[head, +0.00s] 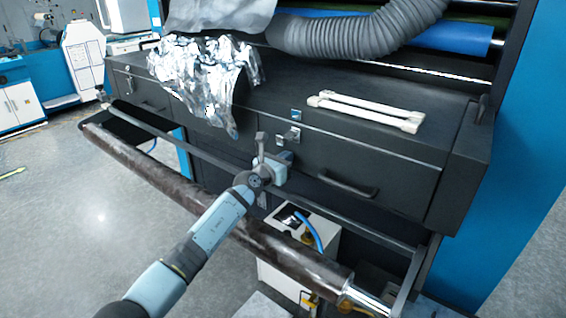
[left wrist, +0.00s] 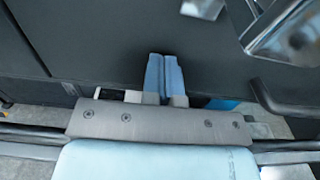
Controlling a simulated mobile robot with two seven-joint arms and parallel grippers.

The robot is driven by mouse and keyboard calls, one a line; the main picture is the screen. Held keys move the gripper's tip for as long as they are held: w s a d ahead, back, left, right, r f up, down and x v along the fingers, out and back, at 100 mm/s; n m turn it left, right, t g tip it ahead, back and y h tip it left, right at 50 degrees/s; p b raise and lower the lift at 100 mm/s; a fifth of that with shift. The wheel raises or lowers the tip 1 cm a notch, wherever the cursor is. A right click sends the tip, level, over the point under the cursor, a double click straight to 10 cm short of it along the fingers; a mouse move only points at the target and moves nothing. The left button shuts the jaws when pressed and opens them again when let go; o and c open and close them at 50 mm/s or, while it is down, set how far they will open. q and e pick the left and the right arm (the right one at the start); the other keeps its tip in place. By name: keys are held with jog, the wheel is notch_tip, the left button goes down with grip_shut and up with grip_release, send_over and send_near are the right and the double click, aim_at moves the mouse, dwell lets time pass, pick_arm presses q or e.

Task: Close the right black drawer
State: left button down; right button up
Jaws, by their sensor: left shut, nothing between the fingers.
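The right black drawer (head: 375,172) is in the front of the dark cabinet, with a black bar handle (head: 347,186) low on its face. Its front looks about flush with the cabinet, but I cannot tell whether a small gap is left. My left gripper (head: 284,158) is shut and empty, near the left end of this drawer. In the left wrist view its blue fingertips (left wrist: 164,62) are together in front of a black panel (left wrist: 120,35); I cannot tell whether they touch it. The handle also shows at the right there (left wrist: 283,103). My right gripper is not in view.
A dark roll (head: 150,170) on a frame runs low across the front, under my left arm. Crumpled foil (head: 210,80) hangs over the cabinet's left part. White bars (head: 365,112) lie on top, with a grey hose (head: 360,35) behind. Open floor (head: 90,225) lies left.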

pick_arm(q)
jog(key=shift+r, duration=0.6)
jog(key=s+a+f+n+p, duration=0.1)
jog(key=s+a+f+n, duration=0.1)
jog(key=s, duration=0.4)
jog(key=s+a+f+n+t+p, duration=0.1)
jog(key=s+a+f+n+p, duration=0.1)
jog(key=s+a+n, duration=0.2)
jog(key=s+a+f+n+p, duration=0.2)
jog(key=s+a+n, duration=0.2)
jog(key=s, duration=0.5)
jog(key=shift+s+a+f+t+y, duration=0.25)
jog(key=shift+t+y, duration=0.15)
jog(key=s+a+f+n+g+y, duration=0.1)
jog(key=s+f+n, duration=0.4)
jog(key=s+n, duration=0.5)
jog(key=s+a+f+n+g+y+p, duration=0.1)
jog(key=s+a+f+n, duration=0.4)
jog(key=s+n, duration=0.5)
jog(key=s+a+f+n+g+y+p, duration=0.1)
jog(key=s+a+f+n+g+y, duration=0.2)
jog(key=s+f+n, duration=0.3)
jog(key=s+n+y, duration=0.1)
jog(key=s+n, duration=0.3)
jog(key=s, duration=0.1)
jog(key=shift+s+f+y, duration=0.15)
jog(key=shift+s+y, duration=0.15)
